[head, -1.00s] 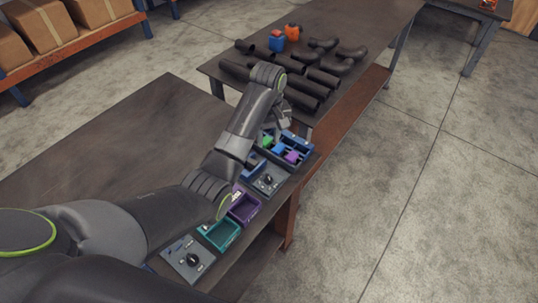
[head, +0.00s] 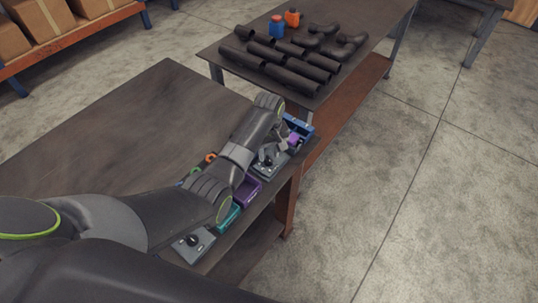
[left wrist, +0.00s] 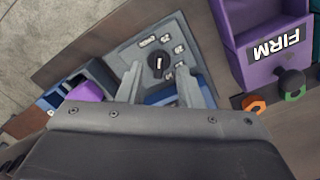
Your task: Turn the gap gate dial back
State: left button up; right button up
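The gap gate dial is a black knob (left wrist: 159,63) on a grey plate (left wrist: 135,52) with several white labels, one reading like OPEN. In the head view the plate (head: 262,170) lies near the table's right edge, partly behind my left gripper. My left gripper (left wrist: 161,82) is open and empty, its two fingers over the plate, one on either side of the knob's near side. I cannot tell whether they touch the knob. The dial's exact setting is too small to read. My right gripper is not in view.
A purple bin marked FIRM (left wrist: 245,50) stands right of the plate; orange (left wrist: 254,105) and green rings lie near it. A blue tray (head: 302,128) with a purple block is beyond the dial. A second dial plate (head: 193,243) is nearer. Dark pipes (head: 290,78) lie on the far table.

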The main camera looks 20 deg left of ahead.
aim_at(269, 160)
pick_arm(q)
jog(key=shift+w+f, duration=0.1)
jog(key=shift+f, duration=1.15)
grip_shut()
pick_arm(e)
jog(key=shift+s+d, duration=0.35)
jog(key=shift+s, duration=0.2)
